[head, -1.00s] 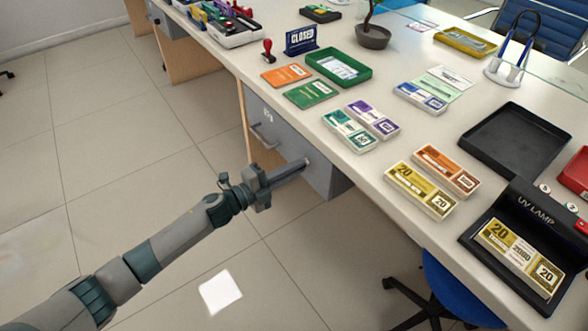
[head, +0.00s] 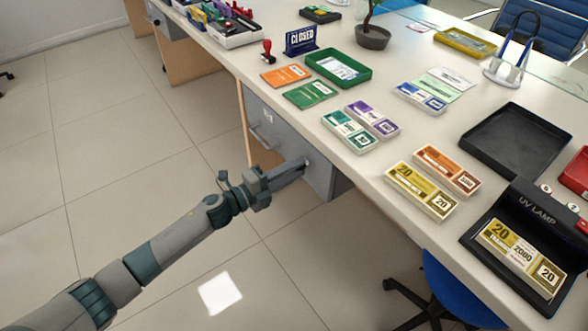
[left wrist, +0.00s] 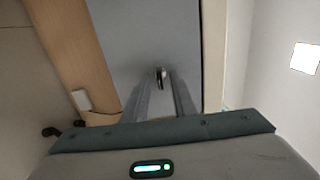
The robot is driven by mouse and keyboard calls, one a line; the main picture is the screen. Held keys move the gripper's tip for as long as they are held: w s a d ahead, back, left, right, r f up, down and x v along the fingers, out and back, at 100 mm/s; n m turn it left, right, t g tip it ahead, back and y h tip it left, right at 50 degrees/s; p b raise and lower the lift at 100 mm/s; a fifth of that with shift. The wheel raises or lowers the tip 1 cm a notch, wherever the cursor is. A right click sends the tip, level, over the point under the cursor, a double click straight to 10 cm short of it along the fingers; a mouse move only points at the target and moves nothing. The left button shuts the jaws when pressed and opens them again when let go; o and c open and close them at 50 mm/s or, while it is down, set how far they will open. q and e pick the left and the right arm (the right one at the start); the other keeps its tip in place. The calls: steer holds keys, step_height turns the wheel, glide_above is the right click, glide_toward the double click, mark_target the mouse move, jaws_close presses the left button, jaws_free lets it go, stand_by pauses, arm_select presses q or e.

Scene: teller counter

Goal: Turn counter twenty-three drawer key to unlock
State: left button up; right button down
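The grey drawer unit (head: 262,125) hangs under the near side of the counter, with a small label too blurred to read. My left gripper (head: 304,165) points at its front panel near the right edge. In the left wrist view, a small dark and shiny key (left wrist: 160,76) stands out from the grey panel (left wrist: 150,35). The two fingers of my left gripper (left wrist: 162,92) lie on either side of it, with a gap between them. Contact with the key is hard to judge. In the head view the fingers hide the key. My right gripper is out of view.
The counter top (head: 300,120) above carries a green tray (head: 338,68), banknote bundles (head: 422,190), a black tray (head: 515,141) and a UV lamp (head: 520,245). A drawer handle (head: 261,137) sticks out left of my gripper. A blue chair (head: 455,290) stands at the lower right.

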arm_select(q)
steer(key=v, duration=1.7)
steer(key=shift+a+b, duration=0.15)
steer(key=shift+b, duration=0.2)
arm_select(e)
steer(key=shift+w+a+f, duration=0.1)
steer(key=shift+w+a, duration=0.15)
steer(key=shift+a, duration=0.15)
arm_select(q)
steer(key=shift+s, duration=0.1)
